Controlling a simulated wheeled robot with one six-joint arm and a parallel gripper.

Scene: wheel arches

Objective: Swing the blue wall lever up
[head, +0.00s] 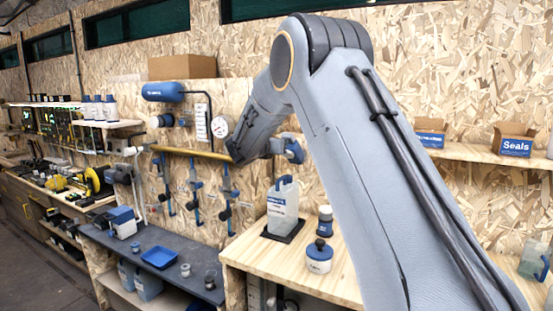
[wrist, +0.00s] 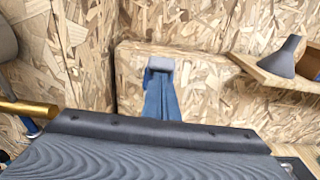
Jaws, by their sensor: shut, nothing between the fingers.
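The blue wall lever (wrist: 160,100) hangs down from a grey pivot block on the wood-chip wall in the wrist view. Its lower end is hidden behind the dark body of my gripper (wrist: 160,138), which fills the bottom of that view. In the head view my gripper (head: 272,147) is close to the wall, just right of the yellow pipe. A blue piece (head: 294,151) shows beside it, partly covered by my arm; it appears to be the lever. My gripper is shut and empty. I cannot tell whether it touches the lever.
The yellow pipe (head: 190,153) runs along the wall to the left, with several blue-handled clamps hanging below. A wooden bench (head: 250,255) below holds a jug (head: 283,205) and bottles. A wall shelf (head: 475,153) with boxes is at right.

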